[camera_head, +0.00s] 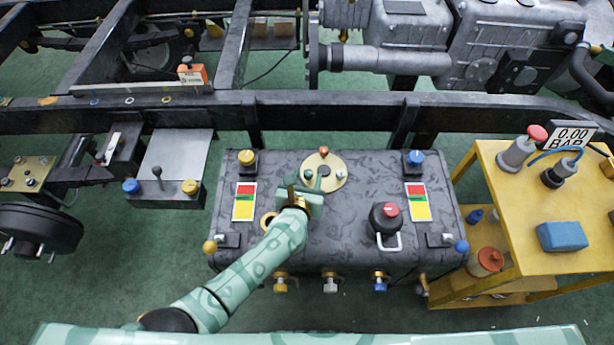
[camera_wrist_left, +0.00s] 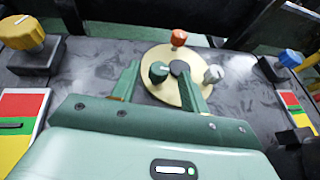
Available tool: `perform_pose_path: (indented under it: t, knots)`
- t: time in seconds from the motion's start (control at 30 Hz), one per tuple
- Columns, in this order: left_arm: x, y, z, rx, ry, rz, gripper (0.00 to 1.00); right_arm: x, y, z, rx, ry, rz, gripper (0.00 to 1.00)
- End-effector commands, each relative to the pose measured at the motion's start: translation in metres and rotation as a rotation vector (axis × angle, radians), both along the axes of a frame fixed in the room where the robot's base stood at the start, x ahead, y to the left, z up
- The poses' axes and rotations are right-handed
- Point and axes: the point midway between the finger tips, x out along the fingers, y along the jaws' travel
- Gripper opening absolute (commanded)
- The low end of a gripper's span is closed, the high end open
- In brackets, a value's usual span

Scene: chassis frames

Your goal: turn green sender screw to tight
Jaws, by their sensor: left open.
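A round brass sender plate (camera_head: 325,161) lies on top of the grey tank; it also shows in the wrist view (camera_wrist_left: 160,52). It carries a green screw (camera_wrist_left: 158,72), an orange screw (camera_wrist_left: 179,38) and a grey screw (camera_wrist_left: 213,74) around a dark centre. In the head view the green screw (camera_head: 309,173) is small and close to my fingers. My left gripper (camera_head: 313,183) is open at the near side of the plate. In the wrist view its fingers (camera_wrist_left: 160,72) stand apart, with the green screw appearing between them; contact cannot be told. My right gripper is out of view.
Yellow (camera_head: 246,160) and blue (camera_head: 415,159) knobs stand on the tank's far corners. Red-green-yellow gauge strips (camera_head: 244,202) flank the plate. A black cap with a red top (camera_head: 387,215) stands right. A yellow cart (camera_head: 510,215) is beside the tank, and a dark frame rail (camera_head: 330,108) runs behind.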

Motion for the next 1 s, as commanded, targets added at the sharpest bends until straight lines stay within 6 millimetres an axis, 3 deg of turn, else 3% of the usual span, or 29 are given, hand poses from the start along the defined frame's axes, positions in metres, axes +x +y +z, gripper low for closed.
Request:
perform_pose_path:
  t: [0.17,0.47,0.6,0.63,1.0]
  knots:
    - [0.014,-0.003,-0.007,0.000,0.001,0.000,0.45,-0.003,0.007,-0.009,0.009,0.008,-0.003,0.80]
    - [0.016,-0.003,-0.006,0.000,0.000,0.001,0.45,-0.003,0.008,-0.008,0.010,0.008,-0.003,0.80]
    - [0.016,-0.003,-0.006,0.000,0.000,0.001,0.06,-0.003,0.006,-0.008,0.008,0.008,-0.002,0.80]
    - [0.016,-0.003,-0.006,0.000,0.000,0.000,0.00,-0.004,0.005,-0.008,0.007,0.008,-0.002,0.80]
    - [0.016,-0.002,-0.006,0.001,0.000,-0.042,0.00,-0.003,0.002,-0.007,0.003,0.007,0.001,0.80]
